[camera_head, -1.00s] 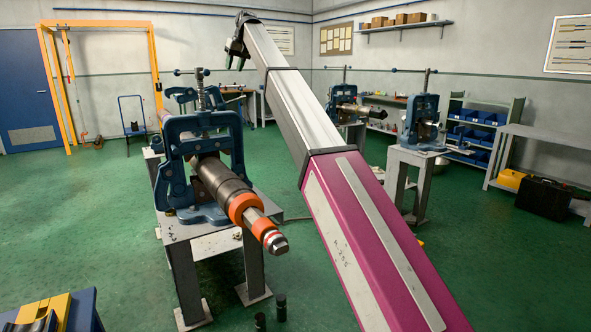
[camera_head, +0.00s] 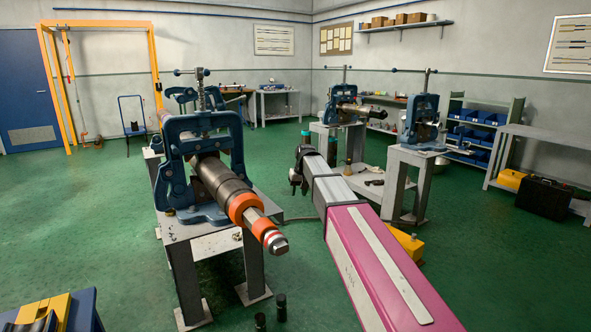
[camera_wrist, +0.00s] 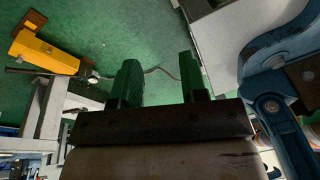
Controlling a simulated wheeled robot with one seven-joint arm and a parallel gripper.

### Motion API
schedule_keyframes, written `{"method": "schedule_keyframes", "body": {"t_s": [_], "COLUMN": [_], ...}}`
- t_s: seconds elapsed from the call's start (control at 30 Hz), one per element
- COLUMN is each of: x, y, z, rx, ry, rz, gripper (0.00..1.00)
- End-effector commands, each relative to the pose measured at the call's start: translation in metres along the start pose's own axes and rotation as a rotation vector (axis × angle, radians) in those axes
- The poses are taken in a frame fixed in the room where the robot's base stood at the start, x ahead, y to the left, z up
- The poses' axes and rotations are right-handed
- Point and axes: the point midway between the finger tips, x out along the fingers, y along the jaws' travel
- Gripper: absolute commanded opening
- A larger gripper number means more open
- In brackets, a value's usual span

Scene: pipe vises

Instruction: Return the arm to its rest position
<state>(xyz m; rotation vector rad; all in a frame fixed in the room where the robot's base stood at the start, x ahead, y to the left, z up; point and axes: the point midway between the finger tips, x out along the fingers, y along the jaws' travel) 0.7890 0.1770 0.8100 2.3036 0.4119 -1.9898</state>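My arm reaches forward from the lower right of the head view, with a magenta section and a silver section. My gripper (camera_head: 299,168) is at its far end, low and right of the nearest vise, with open floor between them. The nearest blue pipe vise (camera_head: 205,165) holds a dark pipe with orange rings (camera_head: 240,200) on a grey stand. A blue vise part (camera_wrist: 270,100) shows at the right of the wrist view.
Two more blue vises, one at the back (camera_head: 342,105) and one at the right (camera_head: 421,120), stand on grey stands beyond my arm. A yellow box (camera_head: 405,243) sits on the floor beside my arm. Dark cylinders (camera_head: 281,307) stand on the floor in front.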

Motion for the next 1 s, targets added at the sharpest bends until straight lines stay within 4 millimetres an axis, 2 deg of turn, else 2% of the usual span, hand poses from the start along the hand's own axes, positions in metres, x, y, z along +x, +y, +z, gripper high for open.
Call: {"method": "schedule_keyframes", "body": {"t_s": [0.03, 0.3, 0.5, 0.6, 0.7, 0.8, 0.9, 1.0], "x": [0.019, 0.096, 0.135, 0.148, 0.156, 0.161, 0.164, 0.165], "y": [0.014, 0.070, 0.100, 0.109, 0.116, 0.119, 0.121, 0.122], "z": [0.035, 0.163, 0.263, 0.308, 0.343, 0.365, 0.376, 0.378], "rx": [0.020, 0.111, 0.173, 0.198, 0.219, 0.231, 0.239, 0.240], "ry": [-0.013, -0.061, -0.096, -0.113, -0.126, -0.135, -0.138, -0.139], "rz": [0.011, 0.062, 0.099, 0.116, 0.127, 0.136, 0.141, 0.142], "gripper": [0.40, 0.40, 0.40, 0.40, 0.40, 0.40, 0.40, 0.40]}}
